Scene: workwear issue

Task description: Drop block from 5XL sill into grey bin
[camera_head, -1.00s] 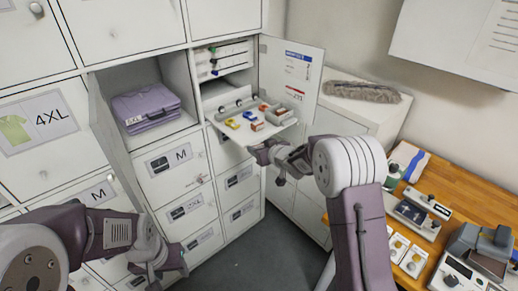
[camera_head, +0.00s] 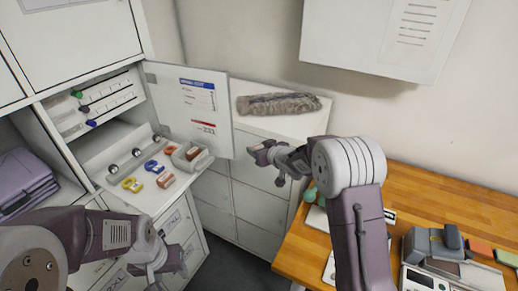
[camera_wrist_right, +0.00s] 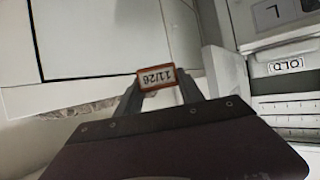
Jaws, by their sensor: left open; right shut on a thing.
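The gripper hangs right of the open locker door, apart from the sill. A small grey bin (camera_head: 198,164) stands at the right of the pulled-out sill (camera_head: 150,200), with a reddish-brown block inside. Another brown block (camera_head: 166,180) lies on the sill. My left gripper (camera_head: 165,268) is open at lower left, its fingers partly unclear.
The open door (camera_head: 190,105) carries a printed notice and stands behind the sill. Yellow (camera_head: 132,185) and blue (camera_head: 151,166) tags lie on the sill. A grey fluffy duster (camera_head: 278,104) lies on the white cabinet. A wooden bench (camera_head: 430,205) with devices is at right.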

